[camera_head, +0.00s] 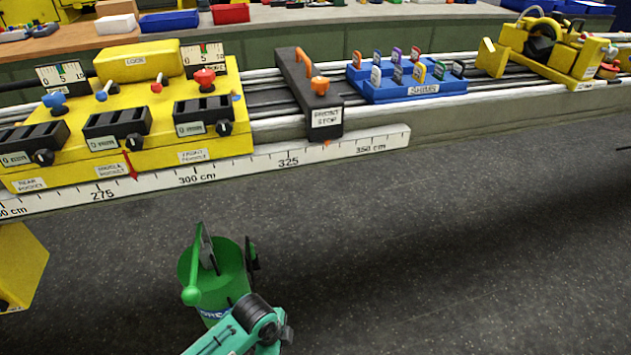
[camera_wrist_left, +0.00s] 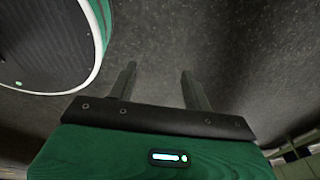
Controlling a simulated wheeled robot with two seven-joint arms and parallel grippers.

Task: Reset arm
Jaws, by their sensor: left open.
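My left gripper (camera_wrist_left: 158,72) shows in the left wrist view with its two dark fingers apart and nothing between them. Only dark speckled floor is behind the fingers. In the head view a teal and green arm of mine reaches in at the bottom, below and apart from the bench; its fingertips are not clear there. On the bench stand a yellow fixture (camera_head: 135,55) with several black pockets, and a black stop block (camera_head: 310,92) with an orange handle. A white scale (camera_head: 230,172) with a red pointer (camera_head: 130,166) runs along the bench front. My right gripper is not in view.
A blue tray (camera_head: 415,92) of coloured tags and a yellow machine (camera_head: 555,45) sit further right on the rails. A yellow block (camera_head: 18,265) is at the lower left edge. Blue and red bins stand on the back bench. The grey floor at right is clear.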

